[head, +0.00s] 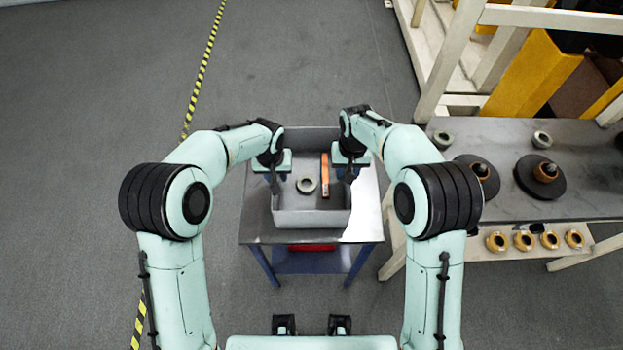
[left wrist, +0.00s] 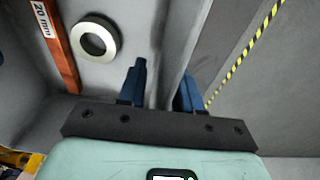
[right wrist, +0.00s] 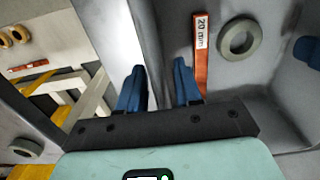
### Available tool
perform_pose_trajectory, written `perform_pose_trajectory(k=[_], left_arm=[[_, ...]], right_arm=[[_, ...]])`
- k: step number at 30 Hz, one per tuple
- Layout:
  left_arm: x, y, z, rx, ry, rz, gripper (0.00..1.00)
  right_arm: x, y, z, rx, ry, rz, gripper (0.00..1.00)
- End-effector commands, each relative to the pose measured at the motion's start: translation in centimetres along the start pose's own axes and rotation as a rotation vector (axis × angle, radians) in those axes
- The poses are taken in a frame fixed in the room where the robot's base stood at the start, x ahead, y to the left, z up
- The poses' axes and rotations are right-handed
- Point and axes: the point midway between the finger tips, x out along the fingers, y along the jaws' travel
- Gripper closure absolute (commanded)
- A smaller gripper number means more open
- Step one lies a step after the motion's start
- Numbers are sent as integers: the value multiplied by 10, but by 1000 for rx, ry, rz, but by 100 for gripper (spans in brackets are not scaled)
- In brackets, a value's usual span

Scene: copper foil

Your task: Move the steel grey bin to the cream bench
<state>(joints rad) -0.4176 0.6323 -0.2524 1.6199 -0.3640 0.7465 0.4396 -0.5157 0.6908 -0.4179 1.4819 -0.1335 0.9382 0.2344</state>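The steel grey bin (head: 312,219) stands on a small metal-topped table (head: 363,228). It holds a grey-green ring (head: 306,185) and an orange bar (head: 325,176), marked "20 mm" in the wrist views. My left gripper (head: 273,181) is at the bin's left wall, one finger inside and one outside. In the left wrist view my left gripper (left wrist: 161,82) looks closed on that wall. My right gripper (head: 349,172) is at the right wall in the same way. In the right wrist view my right gripper (right wrist: 157,80) looks closed on it. Finger contact is partly hidden.
A grey-topped bench (head: 438,208) with a cream frame stands at the right, holding dark discs (head: 536,184), rings and a lower row of several tan rings. A cream rack (head: 440,75) with yellow containers (head: 535,72) stands behind it. The floor at left is clear, with a yellow-black stripe (head: 203,72).

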Motion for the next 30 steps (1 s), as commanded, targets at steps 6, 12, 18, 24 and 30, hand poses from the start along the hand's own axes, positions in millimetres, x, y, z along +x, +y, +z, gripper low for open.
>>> perform_pose_trajectory(k=[6, 12, 18, 24, 30], left_arm=[[0, 0, 0, 0, 0, 0, 66], [0, 0, 0, 0, 0, 0, 100], [0, 0, 0, 0, 0, 0, 100], [0, 0, 0, 0, 0, 0, 100], [0, 0, 0, 0, 1, 0, 100]], right_arm=[[0, 0, 0, 0, 0, 0, 66], [0, 0, 0, 0, 0, 0, 100], [0, 0, 0, 0, 0, 0, 100], [0, 0, 0, 0, 0, 0, 100], [0, 0, 0, 0, 0, 0, 100]])
